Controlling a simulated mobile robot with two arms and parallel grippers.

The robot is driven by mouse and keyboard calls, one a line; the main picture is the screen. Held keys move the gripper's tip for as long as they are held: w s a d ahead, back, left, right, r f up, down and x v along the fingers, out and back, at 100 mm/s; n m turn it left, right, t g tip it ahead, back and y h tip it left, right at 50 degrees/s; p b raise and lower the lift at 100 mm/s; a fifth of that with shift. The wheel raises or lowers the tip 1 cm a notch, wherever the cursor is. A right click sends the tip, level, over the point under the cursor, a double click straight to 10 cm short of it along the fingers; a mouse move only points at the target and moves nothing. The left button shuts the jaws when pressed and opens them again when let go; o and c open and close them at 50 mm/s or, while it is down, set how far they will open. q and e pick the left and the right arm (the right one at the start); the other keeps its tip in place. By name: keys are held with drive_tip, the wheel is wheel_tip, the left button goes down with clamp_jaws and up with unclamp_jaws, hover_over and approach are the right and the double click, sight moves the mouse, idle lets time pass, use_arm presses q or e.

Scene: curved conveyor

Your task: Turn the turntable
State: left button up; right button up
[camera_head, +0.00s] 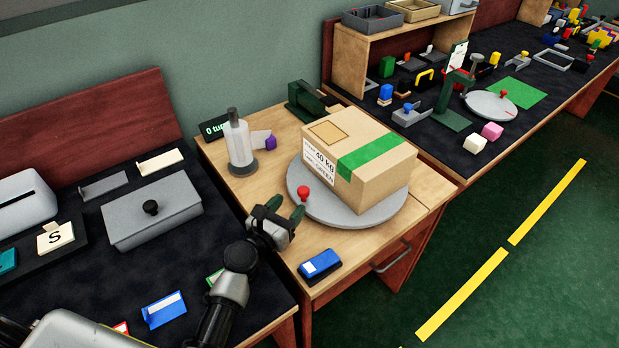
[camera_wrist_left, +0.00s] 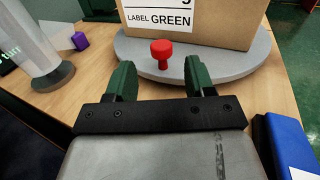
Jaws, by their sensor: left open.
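The turntable is a round grey disc (camera_head: 350,213) on the wooden desk in the head view. A red knob (camera_head: 303,192) stands on its near left rim. A large cardboard box (camera_head: 375,170) with a green stripe and a "40 kg" label sits on the disc. My left gripper (camera_head: 286,209) is open and empty, just short of the knob. In the left wrist view the knob (camera_wrist_left: 162,52) stands ahead of the gap between the green fingers (camera_wrist_left: 163,80), apart from both. The turntable rim (camera_wrist_left: 225,72) lies beyond the fingertips. My right gripper is not in view.
A blue-and-white box (camera_head: 320,265) lies right of my left gripper. A grey-white cylinder on a dark base (camera_head: 240,145) and a purple block (camera_head: 270,142) stand behind left. A dark green device (camera_head: 308,100) is behind the turntable. A grey lidded case (camera_head: 150,212) is left.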

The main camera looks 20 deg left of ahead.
sight(301, 194)
use_arm(q)
drive_tip(key=x, duration=0.5)
drive_tip(key=shift+w+d, duration=0.1)
drive_tip(key=shift+d, duration=0.05)
drive_tip(key=shift+b+x, duration=0.3)
drive_tip(key=shift+x, duration=1.45)
drive_tip(key=c, duration=0.4)
clamp_jaws()
drive_tip(key=shift+d, duration=0.1)
drive_tip(key=shift+s+d+n+y, duration=0.2)
drive_tip(key=shift+s+n+y, duration=0.1)
drive_tip(key=shift+n+y, duration=0.3)
drive_tip(key=shift+s+d+y, duration=0.35)
drive_tip(key=shift+d+y, duration=0.05)
drive_tip(key=shift+d, duration=0.2)
drive_tip(key=shift+a, duration=0.2)
drive_tip(key=shift+o, duration=1.9)
unclamp_jaws()
drive_tip(key=shift+w+a, duration=0.1)
drive_tip(key=s, duration=0.7)
drive_tip(key=s+a+p, duration=0.1)
drive_tip(key=s, duration=0.2)
drive_tip(key=shift+s+a, duration=0.15)
drive_tip(key=shift+s, duration=0.25)
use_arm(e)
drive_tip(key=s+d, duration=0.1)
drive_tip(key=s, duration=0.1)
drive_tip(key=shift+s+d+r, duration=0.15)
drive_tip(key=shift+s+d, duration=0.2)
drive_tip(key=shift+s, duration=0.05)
